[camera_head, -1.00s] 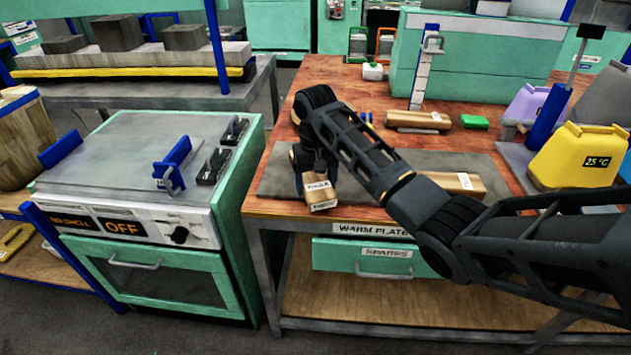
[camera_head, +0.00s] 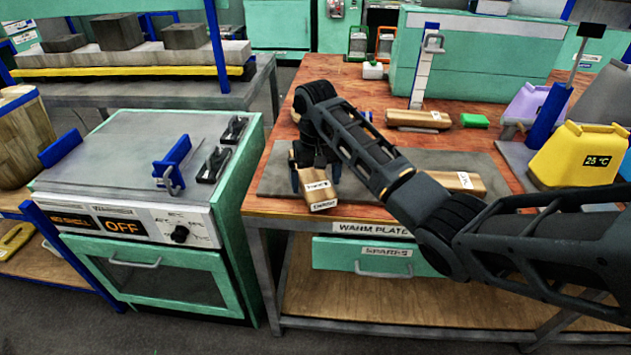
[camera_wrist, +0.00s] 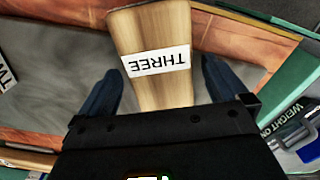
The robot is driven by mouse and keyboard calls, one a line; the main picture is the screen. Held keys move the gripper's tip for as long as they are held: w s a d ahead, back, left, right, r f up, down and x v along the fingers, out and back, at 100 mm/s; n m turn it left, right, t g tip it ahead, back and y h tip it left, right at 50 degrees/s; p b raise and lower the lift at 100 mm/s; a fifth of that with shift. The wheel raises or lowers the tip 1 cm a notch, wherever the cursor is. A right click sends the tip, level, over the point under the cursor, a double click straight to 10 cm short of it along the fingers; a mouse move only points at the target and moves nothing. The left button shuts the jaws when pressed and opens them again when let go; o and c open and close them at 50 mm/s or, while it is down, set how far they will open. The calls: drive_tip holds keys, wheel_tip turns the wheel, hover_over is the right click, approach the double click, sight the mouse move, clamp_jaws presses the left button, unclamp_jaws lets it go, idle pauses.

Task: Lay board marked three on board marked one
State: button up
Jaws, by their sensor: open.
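The board marked three (camera_wrist: 155,60) is pale brown wood with a white label, and its label reads THREE in the wrist view. In the head view this board (camera_head: 320,194) lies at the front edge of the grey plate, with labels on its top and front end. My gripper (camera_wrist: 160,85) is open, with one dark finger on each side of the board and gaps showing. The gripper also shows in the head view (camera_head: 315,180), over the board. Another labelled board (camera_head: 462,182) lies right, partly behind my arm. A labelled wooden piece (camera_head: 418,118) lies farther back; its marking is unreadable.
The grey warm plate (camera_head: 275,178) covers the front of the wooden bench. A yellow container (camera_head: 580,155) stands right, and a green block (camera_head: 474,120) lies behind. A white upright post (camera_head: 422,70) stands at the back.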

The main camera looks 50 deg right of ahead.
wheel_tip(320, 180, up, 11)
drive_tip(key=p, duration=0.4)
drive_tip(key=shift+p, duration=0.3)
drive_tip(key=shift+r, duration=0.1)
